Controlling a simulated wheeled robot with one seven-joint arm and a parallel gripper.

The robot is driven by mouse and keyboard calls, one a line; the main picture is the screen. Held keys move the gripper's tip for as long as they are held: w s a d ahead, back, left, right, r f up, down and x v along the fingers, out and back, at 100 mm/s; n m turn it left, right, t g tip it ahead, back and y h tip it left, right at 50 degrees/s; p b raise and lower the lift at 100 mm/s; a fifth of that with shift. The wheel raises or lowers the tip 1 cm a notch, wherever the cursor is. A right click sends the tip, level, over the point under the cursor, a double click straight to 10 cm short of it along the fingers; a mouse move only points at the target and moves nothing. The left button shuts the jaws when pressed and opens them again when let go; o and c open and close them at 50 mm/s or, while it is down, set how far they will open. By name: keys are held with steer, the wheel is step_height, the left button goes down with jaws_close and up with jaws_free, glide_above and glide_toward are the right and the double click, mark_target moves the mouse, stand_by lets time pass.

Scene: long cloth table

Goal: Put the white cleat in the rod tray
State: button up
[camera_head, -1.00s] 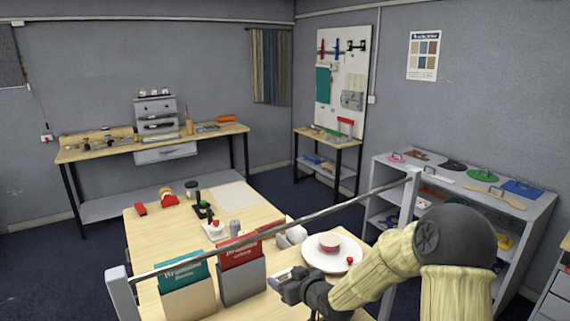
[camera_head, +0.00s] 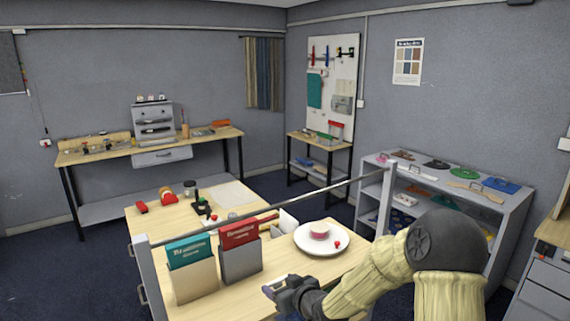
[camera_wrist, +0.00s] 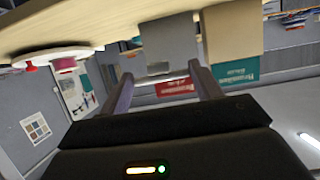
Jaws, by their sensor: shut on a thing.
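My gripper (camera_head: 271,289) is low in the head view, over the near part of the wooden table (camera_head: 300,268). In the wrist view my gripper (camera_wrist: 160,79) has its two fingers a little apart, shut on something. A thin pale strip between them fits the white cleat, but its outline is hard to make out against the boxes behind. In the head view the held piece is too small to tell. I cannot single out the rod tray in either view.
A tan box with teal leaflets (camera_head: 195,282) and a grey box with red leaflets (camera_head: 241,264) stand left of my gripper. A white plate (camera_head: 322,246) with a pink cake lies beyond. A grey rail (camera_head: 270,208) crosses above the table. A shelf unit (camera_head: 520,215) stands right.

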steer(key=s+d+f+m+t+h, duration=0.1)
steer(key=s+d+f+m+h, duration=0.2)
steer(key=d+f, duration=0.5)
steer(key=s+d+f+m+t+h, duration=0.1)
steer(key=s+d+f+m+h, duration=0.2)
steer(key=d+f, duration=0.5)
step_height(320, 180, down, 5)
steer(key=shift+s+r+m+h, duration=0.2)
steer(key=shift+s+m+h, duration=0.2)
steer(key=shift+h, duration=0.4)
steer(key=s+f, duration=0.4)
steer(key=f, duration=0.1)
steer(key=shift+s+f, duration=0.15)
steer(key=shift+f, duration=0.05)
steer(key=shift+w+a, duration=0.1)
steer(key=shift+w, duration=0.1)
